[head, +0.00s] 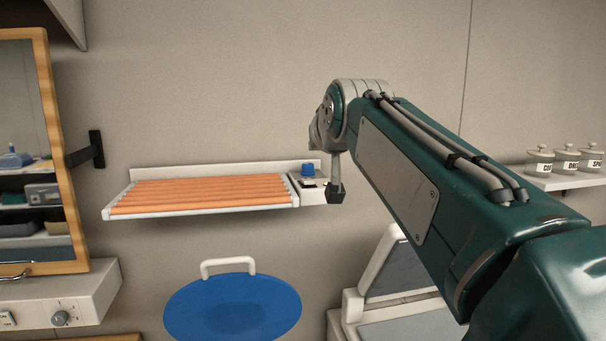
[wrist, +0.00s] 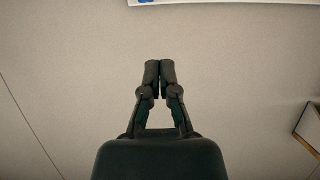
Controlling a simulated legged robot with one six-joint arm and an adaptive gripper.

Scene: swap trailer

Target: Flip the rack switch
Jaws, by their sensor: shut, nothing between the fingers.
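A white wall rack (head: 115,208) with orange rollers (head: 200,193) is fixed to the back wall, left of centre in the head view. A small white box (head: 312,198) at its right end carries a blue knob-like part (head: 308,169) and small dark details; I cannot make out which is the switch. My gripper (head: 336,196) points down just right of this box, partly in front of it; contact is unclear. In the wrist view my gripper (wrist: 160,66) is shut and empty against bare wall. A white edge (wrist: 220,2) with a bit of blue shows at the top.
A blue round board (head: 232,308) with a white handle is below the rack. A white panel (head: 90,296) with a knob (head: 60,319) and a wood-framed mirror (head: 48,140) are at left. Jars (head: 566,160) stand on a shelf at right. The wall above the rack is clear.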

